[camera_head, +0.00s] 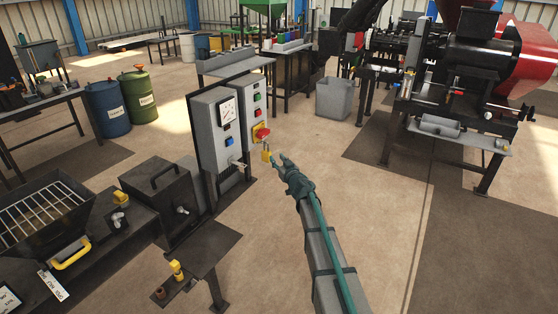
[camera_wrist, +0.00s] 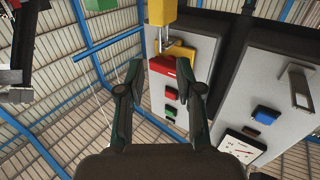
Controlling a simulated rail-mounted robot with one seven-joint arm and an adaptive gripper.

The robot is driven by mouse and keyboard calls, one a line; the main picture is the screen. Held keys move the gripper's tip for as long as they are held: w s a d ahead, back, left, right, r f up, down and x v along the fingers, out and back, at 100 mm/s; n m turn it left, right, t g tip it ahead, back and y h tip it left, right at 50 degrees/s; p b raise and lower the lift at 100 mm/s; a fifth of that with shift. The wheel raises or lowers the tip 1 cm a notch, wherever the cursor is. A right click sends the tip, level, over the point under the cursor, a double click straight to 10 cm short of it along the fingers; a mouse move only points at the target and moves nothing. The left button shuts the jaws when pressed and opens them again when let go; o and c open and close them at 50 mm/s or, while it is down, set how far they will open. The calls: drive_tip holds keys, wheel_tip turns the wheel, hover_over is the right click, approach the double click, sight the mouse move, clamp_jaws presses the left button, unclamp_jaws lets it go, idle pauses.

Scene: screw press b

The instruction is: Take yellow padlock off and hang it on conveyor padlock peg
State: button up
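The yellow padlock (camera_head: 266,156) hangs just below the red switch handle (camera_head: 262,133) on the grey control panel. In the wrist view, which looks upside down, the padlock body (camera_wrist: 162,12) is at the top edge, partly cut off, with its shackle running to the switch's yellow plate (camera_wrist: 181,52). My gripper (camera_head: 281,159) is just right of the padlock in the head view. In the wrist view my gripper (camera_wrist: 158,73) has its fingers apart and empty, with the padlock beyond the fingertips. I cannot make out the conveyor padlock peg.
A second grey box with a dial (camera_head: 228,112) stands left of the switch panel. A black bench (camera_head: 190,262) with a yellow-topped item (camera_head: 177,268) is at the front left. A large red-and-black machine (camera_head: 470,60) stands at right. Open floor lies between.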

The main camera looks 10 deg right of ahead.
sight(269, 151)
drive_tip(key=p+x, duration=0.1)
drive_tip(key=x, duration=1)
drive_tip(key=shift+d, duration=0.1)
drive_tip(key=shift+s, duration=0.1)
clamp_jaws()
drive_tip(key=shift+d, duration=0.1)
unclamp_jaws()
drive_tip(key=shift+d, duration=0.2)
drive_tip(key=shift+a, duration=0.1)
